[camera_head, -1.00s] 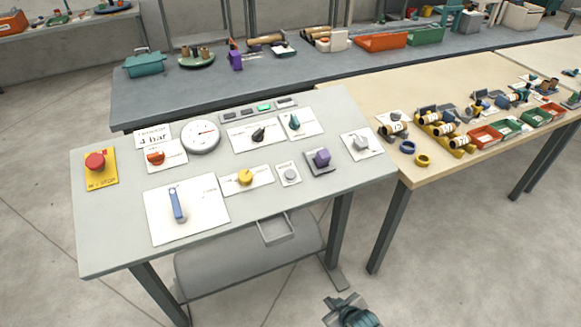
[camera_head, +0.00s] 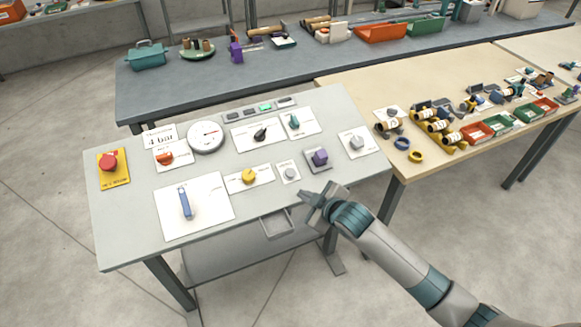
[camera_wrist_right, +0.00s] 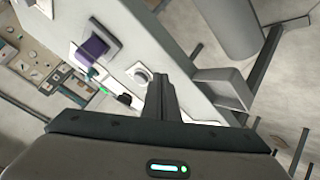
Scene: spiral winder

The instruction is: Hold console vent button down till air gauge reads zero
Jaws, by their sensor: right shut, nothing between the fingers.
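The grey console (camera_head: 130,225) carries a round white air gauge (camera_head: 205,137) with a red needle; its reading is too small to tell. A small round grey button (camera_head: 290,173) sits on a white plate near the console's front edge; its label is unreadable, so I cannot tell for sure that it is the vent button. It also shows in the right wrist view (camera_wrist_right: 140,76). My right gripper (camera_head: 304,196) is shut and empty by the front edge, close to the grey button but apparently apart from it. Its fingers (camera_wrist_right: 156,82) show in the wrist view. My left gripper is not in view.
A purple block control (camera_head: 320,157) and a yellow knob (camera_head: 249,175) flank the grey button. A blue lever (camera_head: 185,203), an orange knob (camera_head: 165,158) and a red emergency stop (camera_head: 109,161) stand further left. A small tray (camera_head: 277,225) hangs under the front edge.

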